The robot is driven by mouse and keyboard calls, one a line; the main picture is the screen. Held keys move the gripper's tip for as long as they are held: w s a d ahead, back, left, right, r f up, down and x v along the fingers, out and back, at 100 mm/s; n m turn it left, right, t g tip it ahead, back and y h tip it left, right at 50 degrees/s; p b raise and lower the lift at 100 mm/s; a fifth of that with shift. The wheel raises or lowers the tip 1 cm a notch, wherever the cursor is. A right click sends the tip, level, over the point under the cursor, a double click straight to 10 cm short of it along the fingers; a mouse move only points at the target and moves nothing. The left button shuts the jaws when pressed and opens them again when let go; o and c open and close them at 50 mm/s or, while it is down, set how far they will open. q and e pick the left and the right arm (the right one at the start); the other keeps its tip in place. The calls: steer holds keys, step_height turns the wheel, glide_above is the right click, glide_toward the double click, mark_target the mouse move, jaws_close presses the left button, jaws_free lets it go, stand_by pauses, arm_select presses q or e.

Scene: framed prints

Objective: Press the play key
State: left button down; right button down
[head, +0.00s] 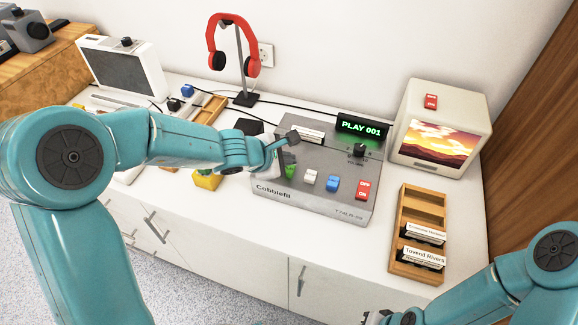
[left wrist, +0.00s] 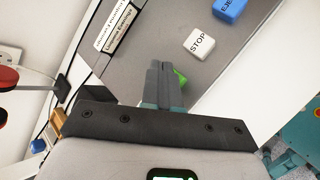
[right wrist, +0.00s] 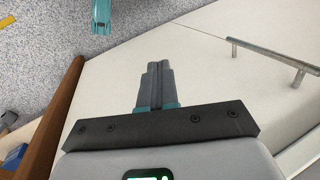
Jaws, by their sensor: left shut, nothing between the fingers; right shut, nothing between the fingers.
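The grey tape deck (head: 325,165) lies on the white cabinet. Its front row holds a green key (head: 289,171), a white STOP key (head: 310,177), a blue key (head: 332,184) and a red switch (head: 362,190). My left gripper (head: 287,157) is shut and empty, fingers pointing down at the green key. In the left wrist view the fingertips (left wrist: 159,68) cover most of the green key (left wrist: 181,77); I cannot tell whether they touch it. The display (head: 361,129) reads PLAY 001. My right gripper (right wrist: 158,68) is shut and empty in front of the cabinet.
A wooden rack (head: 410,255) with cassettes stands right of the deck. A cream monitor (head: 463,103) with a sunset picture is behind it. Red headphones (head: 233,30) hang on a stand at the back. A white speaker (head: 147,58) stands at the left. Cables cross the top.

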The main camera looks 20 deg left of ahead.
arm_select(q)
steer(key=shift+r+p, duration=2.5)
steer(key=shift+r, duration=0.15)
steer(key=shift+f, duration=0.1)
steer(key=shift+s, duration=0.1)
